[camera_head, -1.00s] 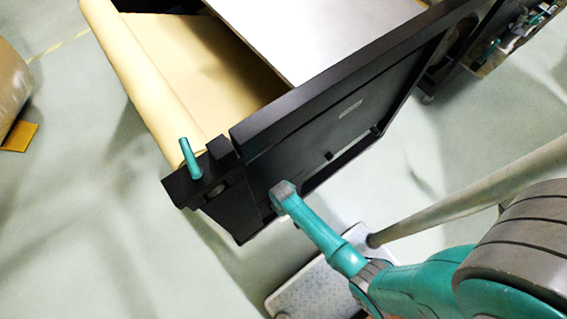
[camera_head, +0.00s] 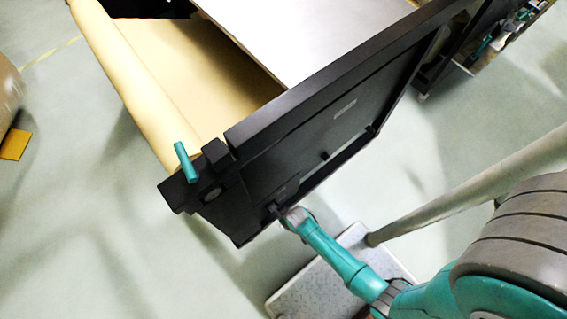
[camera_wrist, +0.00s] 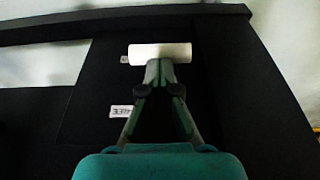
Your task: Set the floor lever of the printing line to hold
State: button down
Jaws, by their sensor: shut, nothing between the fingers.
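In the wrist view, a white cylindrical bar (camera_wrist: 160,53), apparently the lever's grip, lies crosswise in front of a black panel. My gripper (camera_wrist: 160,70) is shut and empty, its fingertips right at the bar's lower edge; I cannot tell whether they touch. A small label (camera_wrist: 124,59) sits at the bar's left end, too small to read. A lower label (camera_wrist: 121,111) seems to read FREE. The bar is level with the upper label. In the head view, my wrist (camera_head: 298,216) is low by the front of the black frame (camera_head: 300,155); the lever is not distinct there.
A kraft paper roll (camera_head: 130,80) lies along the machine's left side, with a teal handle (camera_head: 185,162) at its near end. A pale speckled platform (camera_head: 320,285) lies below my arm. A yellow block (camera_head: 14,145) is far left.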

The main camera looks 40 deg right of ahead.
notch_tip(320, 180, down, 13)
jog(key=s+t, duration=0.2)
jog(key=t, duration=0.2)
jog(key=shift+s+r, duration=0.15)
jog(key=shift+r, duration=0.05)
dwell(1.1)
jog(key=shift+f, duration=0.15)
dwell(0.7)
